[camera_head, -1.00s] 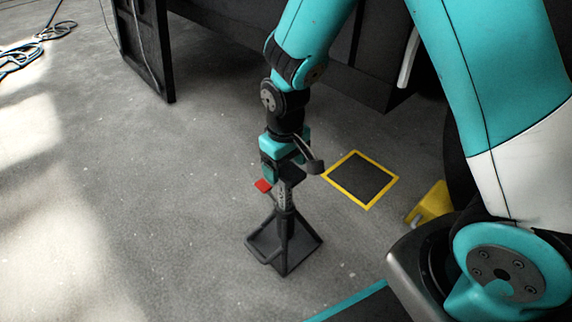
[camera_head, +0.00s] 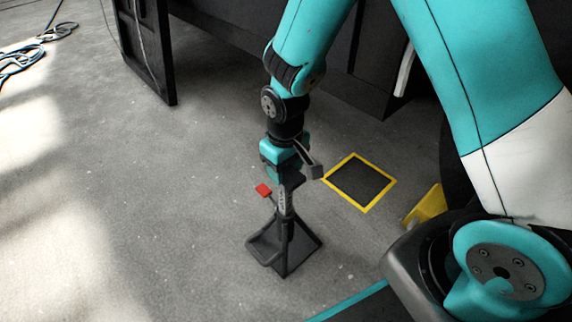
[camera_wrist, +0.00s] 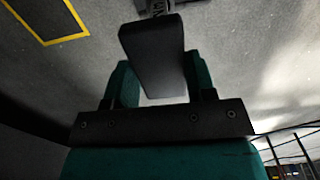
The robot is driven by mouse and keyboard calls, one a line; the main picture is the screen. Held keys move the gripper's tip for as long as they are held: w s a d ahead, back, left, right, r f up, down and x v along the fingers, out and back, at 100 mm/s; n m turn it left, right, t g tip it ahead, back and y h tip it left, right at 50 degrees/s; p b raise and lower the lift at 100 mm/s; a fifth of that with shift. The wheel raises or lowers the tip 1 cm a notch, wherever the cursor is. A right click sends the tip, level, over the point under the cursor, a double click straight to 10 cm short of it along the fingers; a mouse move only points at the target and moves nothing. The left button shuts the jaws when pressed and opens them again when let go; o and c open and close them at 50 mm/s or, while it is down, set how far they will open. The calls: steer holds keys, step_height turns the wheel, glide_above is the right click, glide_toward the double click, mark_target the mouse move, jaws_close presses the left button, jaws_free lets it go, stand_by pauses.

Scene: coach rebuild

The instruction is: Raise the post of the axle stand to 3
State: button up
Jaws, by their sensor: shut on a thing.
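The axle stand (camera_head: 284,256) stands upright on the concrete floor, with a dark splayed base and a grey toothed post (camera_head: 285,203) coming out of its top. A red handle tip (camera_head: 263,190) sticks out to the left beside the post. My gripper (camera_head: 283,180) is at the top of the post, pointing down. In the wrist view, a dark block, the post's head (camera_wrist: 155,52), sits between the two teal fingers of my gripper (camera_wrist: 160,85). The numbers on the post are too small to read, and my gripper hides part of its top.
A dark square with a yellow border (camera_head: 360,182) is marked on the floor to the right of the stand. A yellow block (camera_head: 426,205) lies beyond it, near my base. Cables (camera_head: 20,58) lie at the far left. The floor left of the stand is clear.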

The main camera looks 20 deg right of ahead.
mark_target(286, 170)
steer(key=o, duration=1.3)
step_height(286, 170, up, 17)
steer(key=p, duration=0.9)
steer(key=shift+r, duration=0.2)
steer(key=s+a+r+n+y+p, duration=0.2)
steer(key=s+r, duration=0.7)
steer(key=s+a+r+n+y+p, duration=0.1)
steer(key=s+a+r+y+p, duration=0.15)
steer(key=s+r, duration=0.7)
steer(key=r+p, duration=3.8)
steer(key=shift+w, duration=0.2)
